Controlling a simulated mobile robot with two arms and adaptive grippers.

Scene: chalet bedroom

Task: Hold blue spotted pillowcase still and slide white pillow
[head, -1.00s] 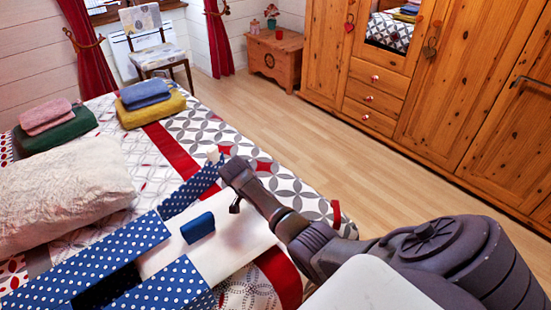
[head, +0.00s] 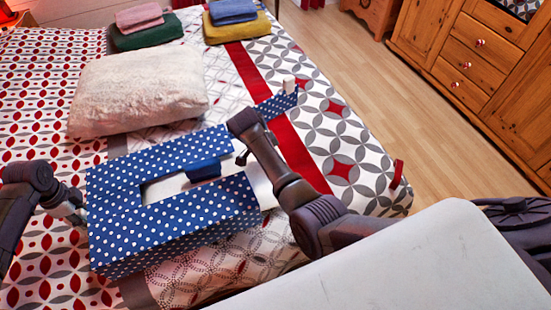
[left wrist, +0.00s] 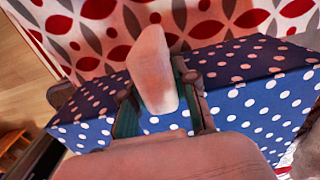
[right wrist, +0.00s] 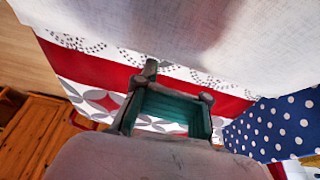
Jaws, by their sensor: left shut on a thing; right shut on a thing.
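The blue spotted pillowcase (head: 170,236) lies on the bed, box-like, with a slot in its top. The white pillow (head: 262,188) is a flat white slab, mostly inside the pillowcase; a short part shows at its right end. A small blue block (head: 203,168) sits in the slot. My left gripper (head: 76,208) is at the pillowcase's left end. In the left wrist view its fingers (left wrist: 160,105) are shut around a pale tab (left wrist: 153,62) on it. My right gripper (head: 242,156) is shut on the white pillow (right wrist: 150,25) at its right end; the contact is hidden.
A cream fluffy pillow (head: 140,90) lies behind the pillowcase. Folded cloths, pink (head: 139,18), green (head: 148,38), blue (head: 233,11) and yellow (head: 238,32), lie at the far bed edge.

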